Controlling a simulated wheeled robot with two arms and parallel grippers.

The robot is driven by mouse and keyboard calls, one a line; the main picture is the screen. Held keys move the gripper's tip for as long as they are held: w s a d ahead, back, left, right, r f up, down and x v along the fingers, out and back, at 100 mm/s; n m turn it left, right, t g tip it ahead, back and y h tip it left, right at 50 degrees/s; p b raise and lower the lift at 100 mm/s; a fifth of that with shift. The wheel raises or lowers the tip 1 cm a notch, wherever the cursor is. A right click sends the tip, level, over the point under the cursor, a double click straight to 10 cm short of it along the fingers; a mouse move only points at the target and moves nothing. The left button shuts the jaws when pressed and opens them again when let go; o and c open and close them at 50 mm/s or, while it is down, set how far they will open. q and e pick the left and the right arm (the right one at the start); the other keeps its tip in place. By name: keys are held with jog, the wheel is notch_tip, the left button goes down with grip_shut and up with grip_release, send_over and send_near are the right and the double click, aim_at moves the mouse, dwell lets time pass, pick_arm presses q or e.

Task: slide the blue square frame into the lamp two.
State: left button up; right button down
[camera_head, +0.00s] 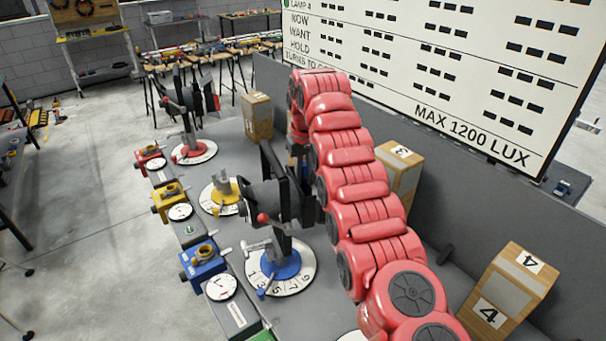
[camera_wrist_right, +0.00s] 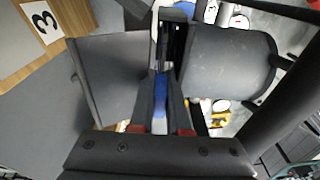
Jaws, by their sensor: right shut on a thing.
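My right arm reaches in from the lower right. Its gripper is largely hidden in the head view behind dark lamp parts. In the right wrist view my right gripper (camera_wrist_right: 161,110) is shut on a narrow blue piece, seen edge-on, which looks like the blue frame (camera_wrist_right: 160,88). No label shows which is lamp two. My left gripper is not seen.
Red, yellow and blue control boxes (camera_head: 203,263) with dials line the bench's left edge. Cardboard boxes stand behind; one reads 3 (camera_head: 397,171), another 4 (camera_head: 508,288). A white board (camera_head: 470,60) rises behind the grey panel. The floor at left is mostly clear.

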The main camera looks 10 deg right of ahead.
aim_at(304, 163)
jog(key=shift+f, duration=0.15)
jog(key=c, duration=0.8)
grip_release()
jog(key=shift+c, duration=1.6)
jog(key=shift+o, duration=0.7)
jog(key=shift+w+r+p, duration=0.15)
jog(key=shift+r+p, duration=0.5)
jog(key=shift+r, duration=0.25)
jog(key=shift+r+p, duration=0.9)
jog(key=shift+r, duration=0.35)
jog(key=shift+s+r+p, duration=0.25)
jog(key=shift+r+p, duration=0.25)
jog(key=shift+r, duration=0.1)
jog(key=shift+r+p, duration=0.35)
jog(key=shift+p, duration=0.05)
jog(key=shift+w, duration=0.1)
